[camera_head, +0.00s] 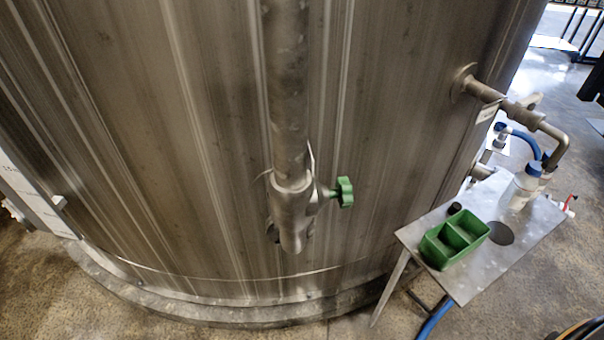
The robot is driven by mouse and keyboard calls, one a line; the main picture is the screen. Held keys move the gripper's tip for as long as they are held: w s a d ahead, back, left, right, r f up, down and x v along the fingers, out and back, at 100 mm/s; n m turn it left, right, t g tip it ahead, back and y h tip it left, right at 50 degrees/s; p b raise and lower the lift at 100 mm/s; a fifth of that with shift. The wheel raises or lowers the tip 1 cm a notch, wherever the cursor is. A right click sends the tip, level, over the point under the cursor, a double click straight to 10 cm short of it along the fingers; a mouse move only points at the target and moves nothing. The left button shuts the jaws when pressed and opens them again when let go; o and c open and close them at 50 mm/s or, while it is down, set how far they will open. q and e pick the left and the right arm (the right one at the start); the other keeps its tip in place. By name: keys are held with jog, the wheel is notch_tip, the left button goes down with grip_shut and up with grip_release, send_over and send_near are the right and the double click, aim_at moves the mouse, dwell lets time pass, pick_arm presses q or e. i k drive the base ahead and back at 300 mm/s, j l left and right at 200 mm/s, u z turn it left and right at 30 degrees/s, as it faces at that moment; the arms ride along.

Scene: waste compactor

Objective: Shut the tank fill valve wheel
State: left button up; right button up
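A small green valve wheel (344,191) sits on the right side of a grey metal valve body (292,205). The valve body is at the lower end of a vertical pipe (286,90) that runs down the front of a large steel tank (220,120). The wheel is seen nearly edge-on, so its turn position cannot be told. Neither of my grippers shows in the head view, and nothing touches the wheel.
A metal side table (470,280) stands right of the tank, with a green divided tray (455,238) and a white bottle (522,187) on it. A side pipe (520,113) and blue hose (528,145) are behind it. Space around the wheel is clear.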

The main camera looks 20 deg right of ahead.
aim_at(342, 191)
jog(key=l+u, duration=0.15)
jog(key=l, duration=0.6)
jog(key=k+l+u, duration=0.1)
jog(key=l, duration=0.65)
